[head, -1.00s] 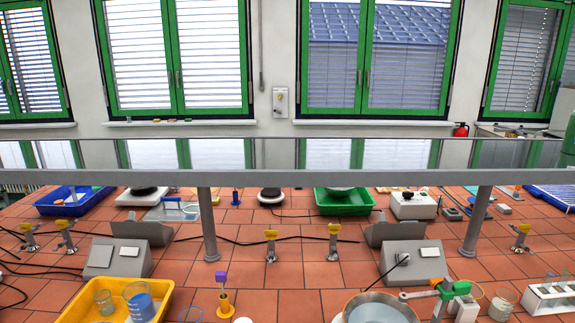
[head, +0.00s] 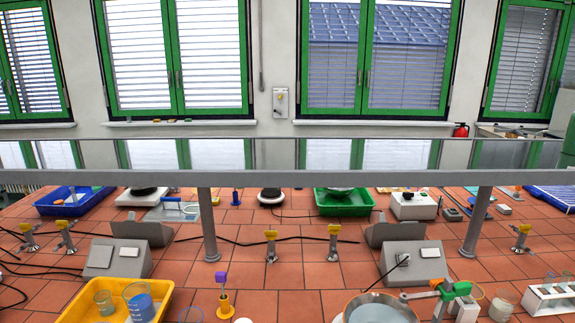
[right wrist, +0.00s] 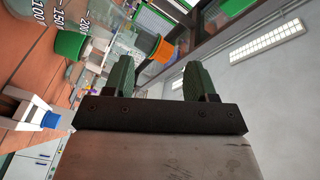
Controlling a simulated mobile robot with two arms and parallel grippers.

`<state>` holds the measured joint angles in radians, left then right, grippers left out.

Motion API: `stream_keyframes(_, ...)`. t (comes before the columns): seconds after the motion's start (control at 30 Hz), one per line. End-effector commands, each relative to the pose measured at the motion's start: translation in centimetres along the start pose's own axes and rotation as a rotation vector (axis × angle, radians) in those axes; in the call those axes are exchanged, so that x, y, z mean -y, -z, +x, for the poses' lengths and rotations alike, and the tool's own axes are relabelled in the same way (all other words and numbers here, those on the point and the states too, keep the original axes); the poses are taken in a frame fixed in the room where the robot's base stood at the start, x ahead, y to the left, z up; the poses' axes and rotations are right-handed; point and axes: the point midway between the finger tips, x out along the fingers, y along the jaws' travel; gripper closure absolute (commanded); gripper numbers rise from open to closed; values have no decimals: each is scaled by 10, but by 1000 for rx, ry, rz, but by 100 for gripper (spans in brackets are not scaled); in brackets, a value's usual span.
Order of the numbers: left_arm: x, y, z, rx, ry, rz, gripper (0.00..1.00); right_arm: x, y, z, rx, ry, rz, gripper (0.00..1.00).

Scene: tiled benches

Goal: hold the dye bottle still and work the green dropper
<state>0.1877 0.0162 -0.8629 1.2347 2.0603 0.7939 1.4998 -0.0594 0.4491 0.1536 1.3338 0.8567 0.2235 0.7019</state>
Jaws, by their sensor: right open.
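My right gripper (right wrist: 158,85) shows in the right wrist view, with its two dark green fingers apart and nothing between them. It is not seen in the head view, and neither is my left gripper. I cannot surely pick out the dye bottle or the green dropper. A green piece with an orange part (head: 447,289) stands at the lower right of the head view, beside a round metal bowl (head: 378,307).
A yellow tray (head: 75,308) holds a beaker with blue content (head: 140,304) at lower left. A purple-topped stand (head: 222,288) is right of it. A white test-tube rack (head: 548,296) is at far right. A shelf on posts (head: 208,225) spans the bench. Tiles between are partly clear.

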Motion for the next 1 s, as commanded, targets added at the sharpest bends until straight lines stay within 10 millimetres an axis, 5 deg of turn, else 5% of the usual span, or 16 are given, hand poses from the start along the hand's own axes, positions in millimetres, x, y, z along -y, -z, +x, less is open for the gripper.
stream_keyframes(0.3, 0, 1, 0, -1, -1, 0, 73, 136, -72, 51, 226, 151, 305, 44)
stream_keyframes(0.53, 0, 1, 0, -1, -1, 0, 73, 236, -127, 59, 451, 216, 455, 44)
stream_keyframes(0.77, 0, 1, 0, -1, -1, 0, 73, 276, -231, 32, 794, 114, 286, 44)
stream_keyframes(1.0, 0, 1, 0, -1, -1, 0, 73, 302, -329, -31, 1181, 7, -74, 44)
